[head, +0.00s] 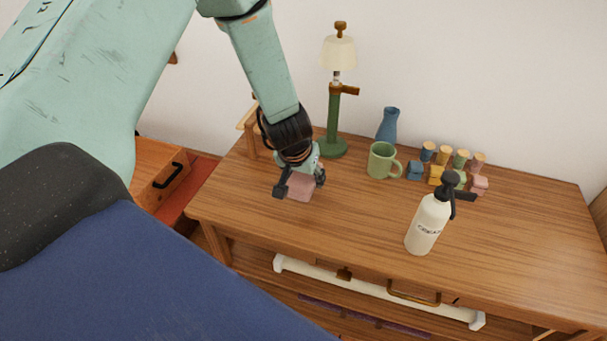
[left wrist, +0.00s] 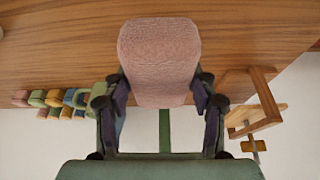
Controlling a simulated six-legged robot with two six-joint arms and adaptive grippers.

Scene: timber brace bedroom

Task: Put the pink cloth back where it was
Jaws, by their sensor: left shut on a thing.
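The pink cloth (head: 301,188) is a small folded block in the head view. My left gripper (head: 300,183) is shut on it, over the left part of the wooden tabletop. I cannot tell whether the cloth touches the wood. In the left wrist view the cloth (left wrist: 158,52) sits between the two dark fingers of my left gripper (left wrist: 160,82), and its far end sticks out beyond them. My right gripper is not in view.
A green lamp (head: 335,120) stands behind the gripper, with a wooden stand (head: 251,130) to its left. A green mug (head: 382,160), blue vase (head: 388,125), several coloured blocks (head: 459,179) and a cream spray bottle (head: 428,224) stand rightward. The front-middle tabletop is clear.

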